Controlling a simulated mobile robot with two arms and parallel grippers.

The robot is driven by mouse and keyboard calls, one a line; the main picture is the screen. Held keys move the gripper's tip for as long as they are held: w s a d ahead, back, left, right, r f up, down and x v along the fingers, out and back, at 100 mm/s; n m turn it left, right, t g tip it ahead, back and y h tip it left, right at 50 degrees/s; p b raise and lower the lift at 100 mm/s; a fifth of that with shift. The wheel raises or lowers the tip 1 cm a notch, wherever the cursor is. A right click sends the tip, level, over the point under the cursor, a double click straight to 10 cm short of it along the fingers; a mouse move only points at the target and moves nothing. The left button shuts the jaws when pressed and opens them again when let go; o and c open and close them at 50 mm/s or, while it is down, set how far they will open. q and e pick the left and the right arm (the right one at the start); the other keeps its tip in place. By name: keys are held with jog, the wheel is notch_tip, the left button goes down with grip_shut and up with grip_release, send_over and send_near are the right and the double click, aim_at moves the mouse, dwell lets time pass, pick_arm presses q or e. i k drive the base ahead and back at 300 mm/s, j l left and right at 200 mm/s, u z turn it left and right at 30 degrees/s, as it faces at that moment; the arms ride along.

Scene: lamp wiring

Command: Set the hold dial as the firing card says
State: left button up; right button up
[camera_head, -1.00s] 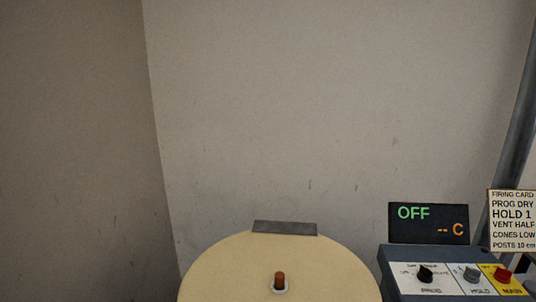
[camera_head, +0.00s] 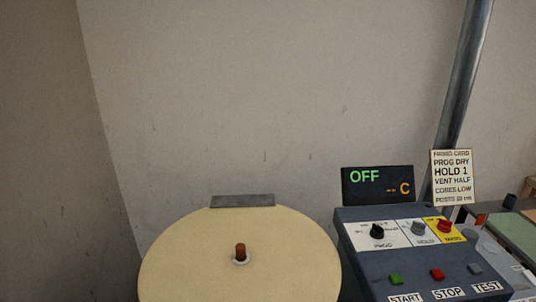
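The grey hold dial (camera_head: 417,228) sits on the white part of the sloped control box (camera_head: 385,267), between the black PROG dial (camera_head: 377,231) and the red MAIN knob (camera_head: 444,226). Its setting is too small to read. The firing card (camera_head: 453,178) stands upright behind the box at the right. It reads PROG DRY, HOLD 1, VENT HALF, CONES LOW and a POSTS line. The dark display (camera_head: 378,184) shows OFF and "-- C". Neither gripper is in view.
A round cream lid (camera_head: 190,262) with a brown knob (camera_head: 240,251) fills the lower middle, left of the box. Green, red and grey buttons line the box front above START, STOP and TEST labels. A metal pole (camera_head: 462,90) rises behind the card. A green surface (camera_head: 512,235) lies far right.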

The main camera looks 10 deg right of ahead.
aim_at(418, 228)
jog(key=z, duration=1.3)
